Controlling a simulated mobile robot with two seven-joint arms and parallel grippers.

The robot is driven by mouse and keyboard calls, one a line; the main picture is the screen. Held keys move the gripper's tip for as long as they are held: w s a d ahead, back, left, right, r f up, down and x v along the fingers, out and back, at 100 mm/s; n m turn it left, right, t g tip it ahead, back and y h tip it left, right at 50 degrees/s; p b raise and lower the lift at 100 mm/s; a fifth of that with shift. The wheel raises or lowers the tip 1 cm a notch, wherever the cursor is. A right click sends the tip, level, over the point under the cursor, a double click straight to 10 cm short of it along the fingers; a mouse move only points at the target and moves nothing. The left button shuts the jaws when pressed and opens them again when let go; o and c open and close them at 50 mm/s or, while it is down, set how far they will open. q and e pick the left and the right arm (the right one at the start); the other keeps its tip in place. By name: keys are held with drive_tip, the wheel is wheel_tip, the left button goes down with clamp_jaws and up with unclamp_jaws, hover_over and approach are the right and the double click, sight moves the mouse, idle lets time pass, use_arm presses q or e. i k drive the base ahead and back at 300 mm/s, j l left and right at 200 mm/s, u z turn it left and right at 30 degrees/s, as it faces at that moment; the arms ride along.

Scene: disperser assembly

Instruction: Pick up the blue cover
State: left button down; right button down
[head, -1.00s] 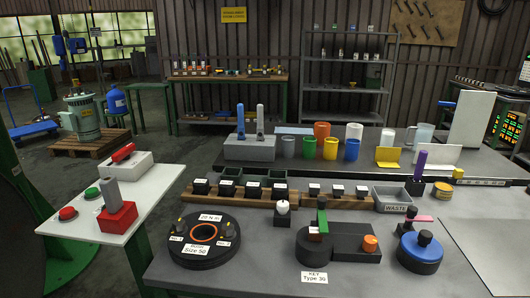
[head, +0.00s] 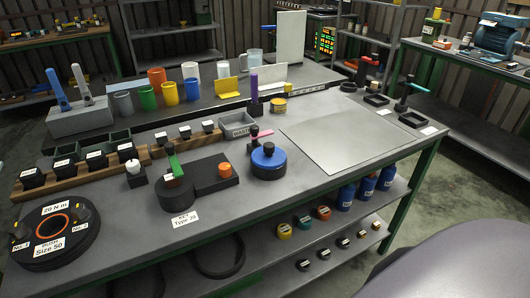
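The blue cover (head: 263,158) is a round blue disc with a black knob on top. It sits on a black round body on the grey workbench, right of the middle of the bench's front part. A pink piece and a small dark post stand just behind it. Neither of my grippers is in view.
A black block with a green lever (head: 174,165) and an orange knob (head: 225,170) stands left of the cover. A flat grey plate (head: 345,137) lies to its right. A grey waste bin (head: 238,127) and a purple-handled tool (head: 254,88) are behind. Several blue bottles stand on the lower shelf.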

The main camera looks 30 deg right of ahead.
sight(267, 157)
drive_tip(key=l+z, duration=0.1)
drive_tip(key=l, duration=1.15)
